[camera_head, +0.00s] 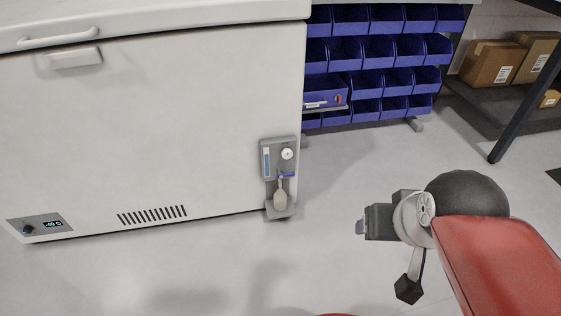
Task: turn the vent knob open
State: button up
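A grey panel (265,178) is on the lower right of the white freezer's (150,130) front. It carries a round white dial or knob (287,154), a blue handle (287,175) below it, and a pale bulb-shaped part (280,198) at the bottom. I cannot tell for sure which of these is the vent knob. The blue handle lies about level. My gripper (361,227) seems to be the dark end pointing left, to the right of the panel and clear of it. Its fingers are too small to read, and nothing shows in them.
A dark knob (27,229) sits beside a "-40 C" display at the freezer's lower left. Blue bins (380,52) stand behind, with a blue box (324,98) among them. Cardboard boxes (492,64) are at the upper right. The floor (330,185) between panel and gripper is clear.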

aim_at(286, 153)
jog(key=j+z, duration=0.35)
jog(key=i+j+z, duration=0.1)
jog(key=j+z, duration=0.65)
